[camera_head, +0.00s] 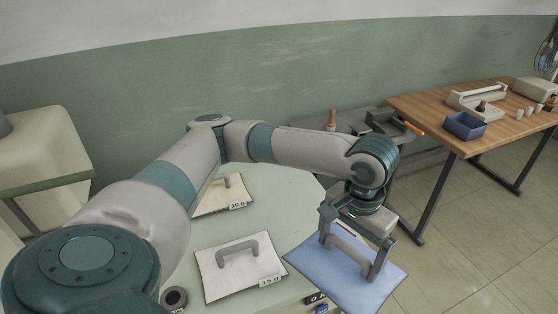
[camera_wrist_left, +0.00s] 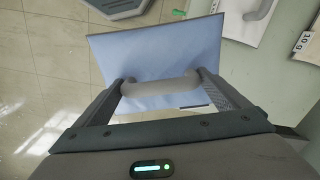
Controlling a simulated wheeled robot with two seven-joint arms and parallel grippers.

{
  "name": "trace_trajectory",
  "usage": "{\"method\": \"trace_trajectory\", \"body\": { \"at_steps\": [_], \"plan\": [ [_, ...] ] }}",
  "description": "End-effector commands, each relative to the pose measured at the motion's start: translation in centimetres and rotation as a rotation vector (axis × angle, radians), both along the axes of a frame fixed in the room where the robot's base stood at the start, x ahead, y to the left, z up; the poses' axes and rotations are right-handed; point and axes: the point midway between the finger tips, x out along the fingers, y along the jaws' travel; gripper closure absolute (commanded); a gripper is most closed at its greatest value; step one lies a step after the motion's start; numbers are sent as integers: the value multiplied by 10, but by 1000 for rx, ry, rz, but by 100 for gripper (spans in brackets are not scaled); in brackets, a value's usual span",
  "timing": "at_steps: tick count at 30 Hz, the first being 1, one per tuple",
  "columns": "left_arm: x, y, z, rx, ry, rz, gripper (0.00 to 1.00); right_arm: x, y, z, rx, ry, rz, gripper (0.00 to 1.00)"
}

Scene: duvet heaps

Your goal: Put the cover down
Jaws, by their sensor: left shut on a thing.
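A flat blue cover (camera_head: 311,268) with a grey arched handle is at the right edge of the pale green table (camera_head: 285,196). My left gripper (camera_head: 352,262) is shut on the handle of the blue cover. In the left wrist view, the fingers (camera_wrist_left: 162,90) are at the two ends of the handle, and the blue cover (camera_wrist_left: 150,50) lies beyond them. Floor tiles show beside it. Whether the cover touches the table cannot be told. My right gripper is in neither view.
A white cover (camera_head: 215,278) labelled 15 g lies left of the blue one. Another white cover (camera_head: 212,204), labelled 10 g, lies farther back. A wooden table (camera_head: 440,112) with a blue bin (camera_head: 465,125) stands at the right.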

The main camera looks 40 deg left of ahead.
Motion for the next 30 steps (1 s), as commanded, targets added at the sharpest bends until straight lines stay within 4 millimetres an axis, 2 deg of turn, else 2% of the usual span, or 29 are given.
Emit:
{"method": "trace_trajectory", "body": {
  "at_steps": [8,30],
  "plan": [
    [15,2,-1,-1,-8,-252,43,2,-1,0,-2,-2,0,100],
    [72,26,-12,9,-12,-1393,43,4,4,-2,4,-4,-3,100]
  ]
}}
